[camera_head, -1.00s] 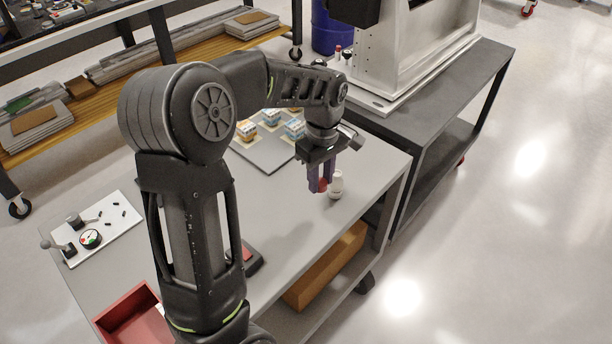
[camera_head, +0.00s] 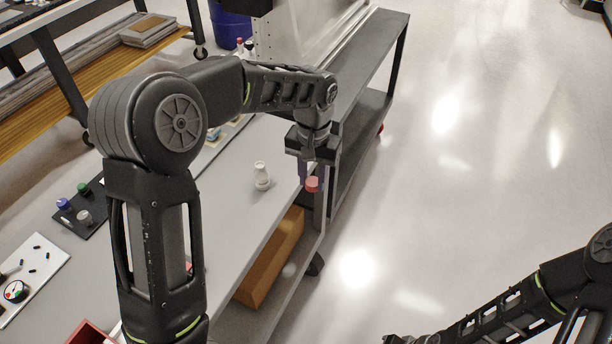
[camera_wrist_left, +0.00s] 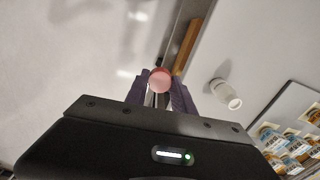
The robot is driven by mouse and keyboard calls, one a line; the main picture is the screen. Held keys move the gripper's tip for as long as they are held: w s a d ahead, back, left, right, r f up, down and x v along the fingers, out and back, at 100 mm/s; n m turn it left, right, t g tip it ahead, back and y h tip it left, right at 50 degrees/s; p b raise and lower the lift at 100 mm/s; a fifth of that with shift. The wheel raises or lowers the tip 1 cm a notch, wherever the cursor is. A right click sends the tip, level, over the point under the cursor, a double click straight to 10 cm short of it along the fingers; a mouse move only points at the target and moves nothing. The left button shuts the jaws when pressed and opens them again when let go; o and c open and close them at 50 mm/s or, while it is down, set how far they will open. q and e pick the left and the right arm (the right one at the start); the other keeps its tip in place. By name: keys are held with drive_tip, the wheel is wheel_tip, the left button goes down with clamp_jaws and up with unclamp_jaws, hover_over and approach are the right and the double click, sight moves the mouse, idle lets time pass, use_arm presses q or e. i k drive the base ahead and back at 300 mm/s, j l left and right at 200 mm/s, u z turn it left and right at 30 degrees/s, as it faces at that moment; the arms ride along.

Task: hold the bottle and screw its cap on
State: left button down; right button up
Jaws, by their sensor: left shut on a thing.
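A small white bottle (camera_head: 262,177) stands upright on the grey table, its neck uncapped. It also shows in the left wrist view (camera_wrist_left: 229,96), to the right of the fingers. My left gripper (camera_head: 308,170) points down and is shut on a red cap (camera_head: 312,185). The cap also shows between the purple fingers in the left wrist view (camera_wrist_left: 159,80). The gripper is to the right of the bottle, apart from it, near the table's right edge.
A dark tray (camera_head: 95,208) with coloured caps and a white board (camera_head: 35,262) with small parts lie on the table's left side. A dark bench (camera_head: 368,70) stands behind. The table around the bottle is clear. Small boxes (camera_wrist_left: 285,140) show in the wrist view.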

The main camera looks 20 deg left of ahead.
sight(261, 174)
drive_tip(key=u, duration=2.25)
drive_tip(key=k+j, duration=0.7)
drive_tip(key=k, duration=0.15)
